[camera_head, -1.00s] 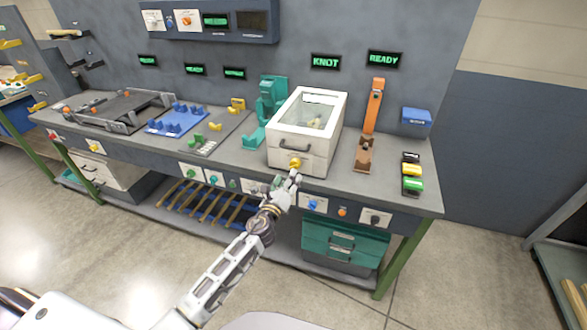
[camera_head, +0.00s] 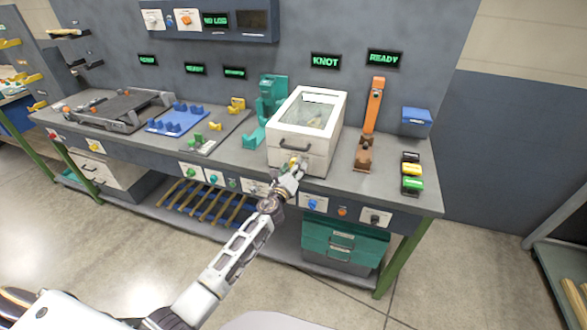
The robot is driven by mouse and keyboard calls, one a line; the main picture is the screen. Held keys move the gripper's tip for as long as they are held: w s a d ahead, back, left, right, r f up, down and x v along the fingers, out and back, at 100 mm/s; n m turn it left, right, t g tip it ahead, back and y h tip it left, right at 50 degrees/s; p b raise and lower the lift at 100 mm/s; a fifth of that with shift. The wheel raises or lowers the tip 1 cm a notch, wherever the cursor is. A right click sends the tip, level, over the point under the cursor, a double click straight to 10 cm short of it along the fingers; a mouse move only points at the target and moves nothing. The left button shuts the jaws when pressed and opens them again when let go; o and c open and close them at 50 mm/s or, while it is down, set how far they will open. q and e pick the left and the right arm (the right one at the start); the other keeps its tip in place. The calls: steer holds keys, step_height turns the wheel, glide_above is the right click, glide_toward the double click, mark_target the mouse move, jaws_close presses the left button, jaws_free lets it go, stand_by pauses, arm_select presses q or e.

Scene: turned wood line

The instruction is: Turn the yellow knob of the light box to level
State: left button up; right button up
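The light box (camera_head: 309,147) is a cream-white box with a tilted glass-windowed lid and a dark handle on its front. Its yellow knob (camera_head: 293,162) sits low on the front face, and is partly covered by my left gripper (camera_head: 297,168). The fingertips are at the knob, but the view is too small to tell whether they grip it or are only around it. The knob's pointer and its marks cannot be read. My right gripper is not in view.
Screens reading KNOT (camera_head: 326,61) and READY (camera_head: 385,58) hang on the wall behind. A teal fixture (camera_head: 271,100) stands left of the box, an orange-and-brown stand (camera_head: 371,115) right of it. Blue and black knobs line the bench front below.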

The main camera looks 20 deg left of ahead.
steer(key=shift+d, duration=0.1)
arm_select(q)
steer(key=c, duration=0.8)
steer(key=shift+c, duration=1.2)
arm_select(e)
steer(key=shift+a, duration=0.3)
